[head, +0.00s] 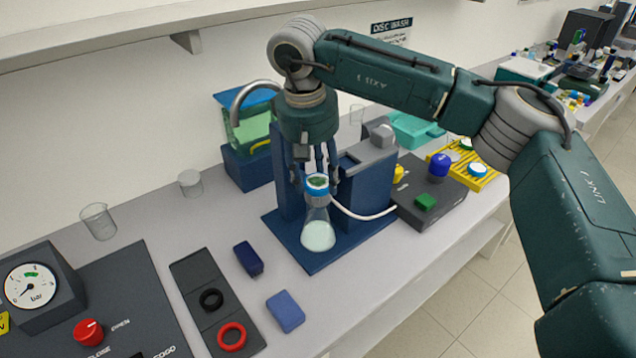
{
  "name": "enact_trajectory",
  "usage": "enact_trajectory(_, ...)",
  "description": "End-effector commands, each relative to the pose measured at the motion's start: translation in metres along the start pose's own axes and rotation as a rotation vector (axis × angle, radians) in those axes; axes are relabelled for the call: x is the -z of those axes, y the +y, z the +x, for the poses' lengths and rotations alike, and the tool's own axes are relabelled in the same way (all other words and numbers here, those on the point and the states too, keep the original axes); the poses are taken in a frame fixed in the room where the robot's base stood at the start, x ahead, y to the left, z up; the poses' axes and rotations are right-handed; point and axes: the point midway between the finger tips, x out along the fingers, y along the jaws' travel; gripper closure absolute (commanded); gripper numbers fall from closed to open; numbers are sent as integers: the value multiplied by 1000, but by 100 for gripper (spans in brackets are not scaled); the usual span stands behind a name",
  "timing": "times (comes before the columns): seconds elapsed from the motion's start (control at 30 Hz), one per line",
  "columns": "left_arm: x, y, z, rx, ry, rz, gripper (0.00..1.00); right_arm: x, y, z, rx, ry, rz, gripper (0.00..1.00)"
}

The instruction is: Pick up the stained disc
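A small disc with a green stain (317,181) lies in the blue-rimmed top of a holder above a clear conical flask (318,236). The flask stands upright on a dark blue stand (290,247). My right gripper (315,178) points down just above the disc. Its dark fingers are spread apart, on either side of the blue rim, and nothing is seen held. Whether a fingertip touches the rim cannot be told. My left gripper is out of view.
A dark box with a blue knob and green button (425,201) stands right of the stand. Behind it is a yellow rack (463,163) with round pieces. Black and red rings lie on a dark tray (196,268), near two blue blocks. A beaker (98,221) and gauge (30,285) are left.

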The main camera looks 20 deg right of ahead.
Motion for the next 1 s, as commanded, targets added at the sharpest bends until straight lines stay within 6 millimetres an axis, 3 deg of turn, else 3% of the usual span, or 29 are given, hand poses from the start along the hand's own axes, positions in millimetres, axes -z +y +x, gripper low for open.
enact_trajectory(0.07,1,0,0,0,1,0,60,0,0,0,0,0,0,77)
enact_trajectory(0.37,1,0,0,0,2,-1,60,0,0,-1,0,0,0,77)
enact_trajectory(0.57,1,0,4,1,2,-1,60,2,1,-13,1,3,0,77)
enact_trajectory(0.77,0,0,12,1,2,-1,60,6,7,-51,1,6,2,77)
enact_trajectory(1.0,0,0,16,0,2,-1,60,13,16,-123,1,5,3,77)
